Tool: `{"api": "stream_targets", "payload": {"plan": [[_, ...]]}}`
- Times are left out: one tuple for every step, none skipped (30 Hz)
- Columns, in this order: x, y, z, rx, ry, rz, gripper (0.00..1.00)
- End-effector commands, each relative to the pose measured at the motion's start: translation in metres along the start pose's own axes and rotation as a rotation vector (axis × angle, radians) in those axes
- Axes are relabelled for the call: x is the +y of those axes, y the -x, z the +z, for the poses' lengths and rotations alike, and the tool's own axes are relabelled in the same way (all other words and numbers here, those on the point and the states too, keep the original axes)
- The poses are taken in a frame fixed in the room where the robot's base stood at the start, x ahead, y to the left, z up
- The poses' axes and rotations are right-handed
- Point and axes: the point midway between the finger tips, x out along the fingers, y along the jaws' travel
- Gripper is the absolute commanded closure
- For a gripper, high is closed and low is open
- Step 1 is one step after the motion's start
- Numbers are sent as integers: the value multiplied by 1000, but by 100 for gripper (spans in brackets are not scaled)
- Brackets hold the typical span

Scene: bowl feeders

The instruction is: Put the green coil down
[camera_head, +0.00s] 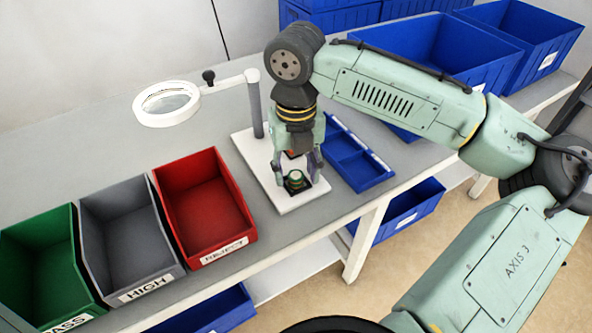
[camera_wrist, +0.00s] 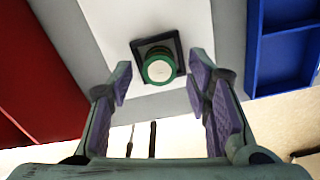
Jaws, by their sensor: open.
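The green coil (camera_head: 296,178) sits upright on a small black square base on the white board (camera_head: 255,150). In the wrist view the coil (camera_wrist: 159,70) shows its pale round top, with the dark base (camera_wrist: 143,47) around it. My gripper (camera_head: 299,171) is directly above and around the coil, pointing down. In the wrist view my gripper (camera_wrist: 160,85) is open, with a purple-padded finger on each side of the coil and a visible gap to both. Nothing is held between the fingers.
Red (camera_head: 208,207), grey (camera_head: 130,240) and green (camera_head: 42,250) bins stand to the left. A magnifier lamp (camera_head: 167,104) rises behind the board. A blue divided tray (camera_head: 350,160) lies close on the right. The table's front edge is near the board.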

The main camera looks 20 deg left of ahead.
Motion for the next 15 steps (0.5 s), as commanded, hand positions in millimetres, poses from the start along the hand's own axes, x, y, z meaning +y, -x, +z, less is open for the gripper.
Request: {"api": "stream_targets", "payload": {"plan": [[1,8,1,-4,0,3,55],[1,13,1,-4,0,3,55],[1,21,1,-4,0,4,55],[1,27,1,-3,0,4,55],[1,34,1,-5,0,4,55],[1,44,1,-5,0,5,55],[1,50,1,-3,1,4,55],[1,57,1,-4,0,4,55],[1,66,1,-4,1,4,55],[1,72,1,-3,2,4,55],[1,78,1,-4,1,5,55],[1,85,1,-2,1,4,55],[1,91,1,-3,2,4,55],[1,95,1,-2,2,3,55],[0,101,1,-3,-1,1,55]]}}
